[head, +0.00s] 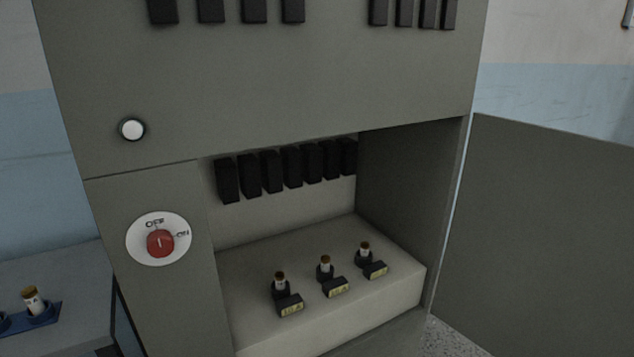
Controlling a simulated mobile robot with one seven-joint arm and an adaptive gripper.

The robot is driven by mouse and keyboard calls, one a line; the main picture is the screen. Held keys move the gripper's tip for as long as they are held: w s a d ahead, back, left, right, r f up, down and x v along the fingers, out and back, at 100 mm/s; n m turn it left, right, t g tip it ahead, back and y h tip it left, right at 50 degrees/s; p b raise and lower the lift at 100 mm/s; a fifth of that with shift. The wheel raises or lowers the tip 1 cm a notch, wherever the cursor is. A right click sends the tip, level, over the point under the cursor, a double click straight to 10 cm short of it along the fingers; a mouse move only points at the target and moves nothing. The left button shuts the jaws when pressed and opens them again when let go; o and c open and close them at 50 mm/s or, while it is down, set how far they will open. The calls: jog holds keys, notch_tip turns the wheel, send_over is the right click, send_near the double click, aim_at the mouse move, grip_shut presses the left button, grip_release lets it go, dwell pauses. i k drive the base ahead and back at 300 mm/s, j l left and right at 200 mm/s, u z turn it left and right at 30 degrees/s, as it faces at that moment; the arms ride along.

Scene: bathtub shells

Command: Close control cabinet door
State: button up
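The grey control cabinet (290,85) stands upright in the middle of the head view. Its door (550,220) is at the right, swung wide open on the cabinet's right edge. The door is a plain grey panel, and its right and lower parts run out of the picture. The opening shows a pale inner block (330,315) with three small fuse-like parts (326,267) and labelled dark blocks. My gripper is not in view.
A red rotary switch (160,243) and a white round button (132,130) are on the cabinet front. A grey surface at lower left carries a blue base with a fuse-like part (33,300). Speckled floor (440,338) shows below the door.

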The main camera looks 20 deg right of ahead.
aim_at(538, 259)
jog(key=k+l+u, duration=0.1)
jog(key=l+u, duration=0.3)
jog(key=k+l+u, duration=0.15)
jog(key=l+u, duration=0.25)
jog(key=k+l+u, duration=0.15)
jog(key=l+u, duration=0.25)
jog(key=k+l+u, duration=0.15)
jog(key=u, duration=0.2)
jog(key=k+l+u, duration=0.15)
jog(key=k+u, duration=0.25)
jog(key=k+l+u, duration=0.25)
jog(key=k, duration=0.15)
jog(key=k+u, duration=0.3)
jog(key=k, duration=0.15)
jog(key=k+l+z, duration=0.2)
jog(key=k, duration=0.25)
jog(key=k+l+z, duration=0.1)
jog(key=k+z, duration=0.15)
jog(key=k, duration=0.2)
jog(key=k+l+z, duration=1)
jog(key=l, duration=0.25)
jog(key=k+l, duration=0.15)
jog(key=l, duration=0.2)
jog(key=k+l+z, duration=0.15)
jog(key=l, duration=0.2)
